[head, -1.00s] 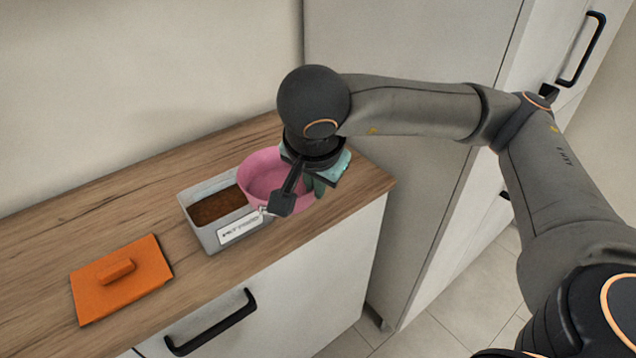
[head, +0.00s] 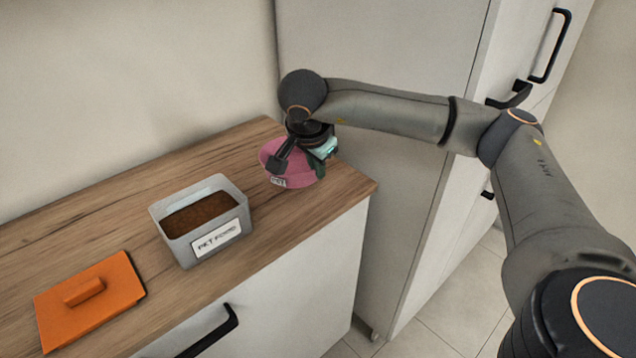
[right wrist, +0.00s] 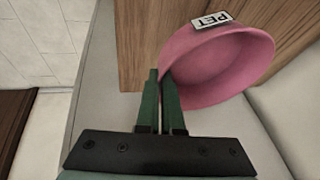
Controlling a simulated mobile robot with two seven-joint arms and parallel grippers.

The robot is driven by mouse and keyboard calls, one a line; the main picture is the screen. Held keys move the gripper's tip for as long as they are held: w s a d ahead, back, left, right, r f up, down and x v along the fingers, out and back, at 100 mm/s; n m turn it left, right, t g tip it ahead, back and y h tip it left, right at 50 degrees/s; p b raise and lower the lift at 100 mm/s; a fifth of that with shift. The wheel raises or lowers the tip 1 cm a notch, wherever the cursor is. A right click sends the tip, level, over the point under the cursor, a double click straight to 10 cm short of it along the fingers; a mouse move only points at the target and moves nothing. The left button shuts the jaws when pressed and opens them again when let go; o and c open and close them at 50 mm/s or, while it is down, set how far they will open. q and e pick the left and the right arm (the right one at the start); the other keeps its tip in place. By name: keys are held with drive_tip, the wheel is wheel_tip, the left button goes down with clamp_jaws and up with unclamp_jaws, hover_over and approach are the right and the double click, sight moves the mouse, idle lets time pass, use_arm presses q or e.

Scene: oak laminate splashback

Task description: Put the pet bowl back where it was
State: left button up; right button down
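The pink pet bowl (head: 298,179) has a white "PET" label and is at the right end of the wooden counter, right of the pet food box. My right gripper (head: 316,168) is at its right rim, partly hiding it. In the right wrist view the bowl (right wrist: 225,68) looks tilted, and the green fingers (right wrist: 160,80) are close together on its wall, one inside and one outside. Whether the bowl's base touches the counter is hard to tell. My left gripper is not in view.
A grey box (head: 183,252) labelled "PET FOOD" stands open with brown food (head: 202,217) inside. An orange lid (head: 112,298) lies at the counter's left. The wooden counter (head: 100,215) ends beside a tall cabinet (head: 400,60). The wall runs behind.

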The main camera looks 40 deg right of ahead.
drive_tip(key=shift+w+d+f, duration=0.3)
drive_tip(key=shift+d+f, duration=0.05)
drive_tip(key=shift+f, duration=0.2)
drive_tip(key=shift+w+d+f, duration=0.15)
drive_tip(key=shift+f, duration=1.6)
drive_tip(key=c, duration=1)
unclamp_jaws()
drive_tip(key=shift+f, duration=0.1)
drive_tip(key=shift+c, duration=0.2)
drive_tip(key=v, duration=1.2)
drive_tip(key=shift+p, duration=0.4)
